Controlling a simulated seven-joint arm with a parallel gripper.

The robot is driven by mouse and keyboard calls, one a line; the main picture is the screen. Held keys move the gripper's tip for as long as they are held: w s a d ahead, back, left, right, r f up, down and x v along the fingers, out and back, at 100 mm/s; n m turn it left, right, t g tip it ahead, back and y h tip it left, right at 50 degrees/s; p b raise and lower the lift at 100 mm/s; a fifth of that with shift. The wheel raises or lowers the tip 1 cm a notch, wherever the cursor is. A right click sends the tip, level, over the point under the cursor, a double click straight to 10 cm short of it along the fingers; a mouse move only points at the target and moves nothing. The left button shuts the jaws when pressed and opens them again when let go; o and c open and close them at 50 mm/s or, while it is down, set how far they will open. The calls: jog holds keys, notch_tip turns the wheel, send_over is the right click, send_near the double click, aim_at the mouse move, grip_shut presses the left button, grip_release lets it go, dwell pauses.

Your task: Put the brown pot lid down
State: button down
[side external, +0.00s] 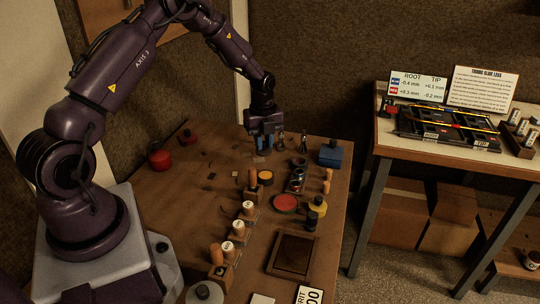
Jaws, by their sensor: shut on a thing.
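My gripper (262,146) points down over the far part of the brown workbench. Its fingers are shut on a small dark thing, taken to be the brown pot lid (260,158). The lid is small and dim, and mostly hidden by the fingers; I cannot tell whether it touches the bench. A small open pot with orange-brown contents (265,177) stands nearer the camera, just below the gripper in the picture. An open pot with red contents (286,203) is further forward and right.
Wooden-handled tools (238,228) line the middle. A red container (159,158) is at the left. Small upright items (303,145) stand right of the gripper. The left bench is mostly clear.

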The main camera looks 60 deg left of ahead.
aim_at(270, 164)
jog(key=w+f, duration=0.1)
jog(key=w+a+f, duration=0.1)
jog(key=f, duration=0.1)
jog(key=shift+w+a+f, duration=0.1)
jog(key=shift+w+f, duration=0.1)
jog(key=shift+w, duration=0.1)
jog(key=shift+f, duration=1.55)
jog(key=c, duration=1.1)
grip_release()
jog(key=shift+f, duration=0.15)
jog(key=shift+o, duration=0.2)
